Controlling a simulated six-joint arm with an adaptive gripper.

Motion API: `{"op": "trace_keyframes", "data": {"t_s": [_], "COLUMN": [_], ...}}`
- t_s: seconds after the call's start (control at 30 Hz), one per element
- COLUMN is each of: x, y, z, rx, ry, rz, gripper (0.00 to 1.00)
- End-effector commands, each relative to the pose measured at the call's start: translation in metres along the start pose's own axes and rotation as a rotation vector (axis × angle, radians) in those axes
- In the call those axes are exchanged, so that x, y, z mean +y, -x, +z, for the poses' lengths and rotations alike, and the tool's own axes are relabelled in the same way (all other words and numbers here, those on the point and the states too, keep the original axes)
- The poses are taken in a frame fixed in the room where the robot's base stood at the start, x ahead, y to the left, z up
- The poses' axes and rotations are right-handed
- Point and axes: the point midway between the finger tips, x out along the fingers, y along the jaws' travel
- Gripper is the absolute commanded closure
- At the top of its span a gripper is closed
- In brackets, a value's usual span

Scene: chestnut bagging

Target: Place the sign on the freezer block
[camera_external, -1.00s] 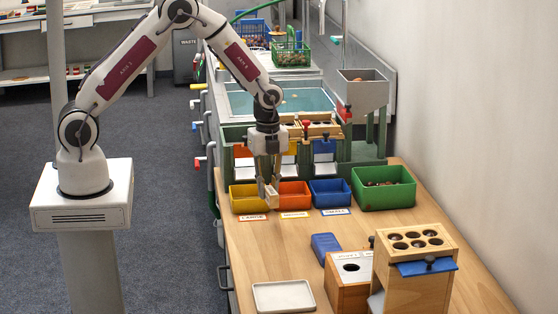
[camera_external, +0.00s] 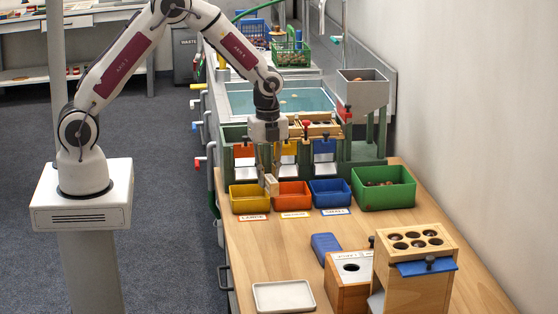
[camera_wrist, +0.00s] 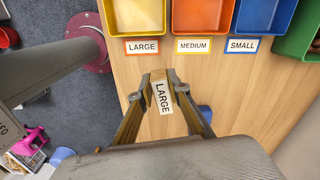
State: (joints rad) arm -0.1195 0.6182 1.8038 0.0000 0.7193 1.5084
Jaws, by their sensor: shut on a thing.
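My gripper (camera_external: 268,178) is shut on a small pale wooden sign (camera_external: 272,186). It hangs in the air in front of the yellow and orange bins. In the wrist view the sign (camera_wrist: 162,97) reads LARGE and sits tilted between the fingertips (camera_wrist: 160,84). A blue block (camera_external: 325,244), which looks like the freezer block, lies flat on the table, left of and behind the wooden boxes. In the wrist view only a blue patch of it (camera_wrist: 206,113) shows, partly hidden behind the right finger.
Yellow (camera_external: 249,200), orange (camera_external: 293,196) and blue (camera_external: 330,193) bins stand in a row, with labels in front. A green bin (camera_external: 384,190) is to their right. A white tray (camera_external: 283,297) and wooden boxes (camera_external: 415,270) stand near the front. The table between is clear.

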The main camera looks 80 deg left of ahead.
Motion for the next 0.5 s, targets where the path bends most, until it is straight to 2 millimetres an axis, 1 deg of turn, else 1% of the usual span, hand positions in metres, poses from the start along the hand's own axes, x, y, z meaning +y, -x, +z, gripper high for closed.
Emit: {"op": "trace_keyframes", "data": {"t_s": [0.17, 0.27, 0.37, 0.5], "x": [0.001, 0.004, 0.001, -0.009], "y": [-0.002, -0.006, -0.010, -0.014], "z": [-0.008, -0.019, -0.035, -0.065], "rx": [0.000, -0.001, -0.001, 0.000], "ry": [-0.016, -0.038, -0.068, -0.110], "rz": [0.004, 0.012, 0.011, 0.002], "gripper": [0.97, 0.97, 0.97, 0.97]}}
